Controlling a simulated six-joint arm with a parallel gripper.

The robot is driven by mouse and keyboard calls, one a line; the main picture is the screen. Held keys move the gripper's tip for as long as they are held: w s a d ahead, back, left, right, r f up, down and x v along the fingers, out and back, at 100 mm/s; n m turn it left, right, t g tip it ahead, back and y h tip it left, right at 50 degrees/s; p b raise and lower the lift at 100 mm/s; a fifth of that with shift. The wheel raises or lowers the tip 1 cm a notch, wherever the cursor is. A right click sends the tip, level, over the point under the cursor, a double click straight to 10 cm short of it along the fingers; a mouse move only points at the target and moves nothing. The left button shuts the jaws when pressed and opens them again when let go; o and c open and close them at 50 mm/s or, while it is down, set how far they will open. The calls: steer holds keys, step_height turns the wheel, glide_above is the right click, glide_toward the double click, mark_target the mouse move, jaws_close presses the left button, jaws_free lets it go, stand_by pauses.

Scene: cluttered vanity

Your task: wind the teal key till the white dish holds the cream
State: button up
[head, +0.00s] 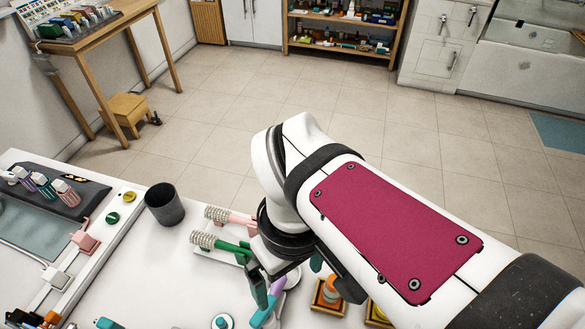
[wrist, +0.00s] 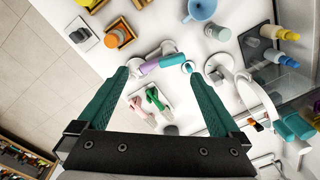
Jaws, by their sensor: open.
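A lilac and teal tube (wrist: 160,63) lies between my fingers in the wrist view, beyond the fingertips. Its lilac end (head: 278,285) shows beside my gripper in the head view. A small round teal part (wrist: 188,67) sits near the teal end; I cannot tell for sure that it is the key. A white dish-like shape (wrist: 136,67) is by the lilac end, partly hidden in the head view; no cream can be made out on it. My gripper (wrist: 164,73) is open and empty, its teal fingers either side of the tube and apart from it.
Pink and green brushes (wrist: 155,98) lie on a white tray close to my gripper. A dark cup (head: 165,205) stands at the table's back edge. Wooden boxes (wrist: 119,34) hold small containers.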

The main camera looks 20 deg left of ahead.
mark_target(264, 313)
steer(key=s+a+n, duration=0.1)
steer(key=a+n, duration=0.3)
steer(key=a, duration=0.1)
step_height(264, 313, down, 15)
steer(key=shift+f, duration=0.2)
steer(key=c, duration=1.2)
steer(key=shift+o, duration=0.2)
steer(key=m, duration=0.5)
steer(key=shift+m, duration=0.4)
steer(key=m, duration=0.5)
steer(key=shift+m, duration=0.3)
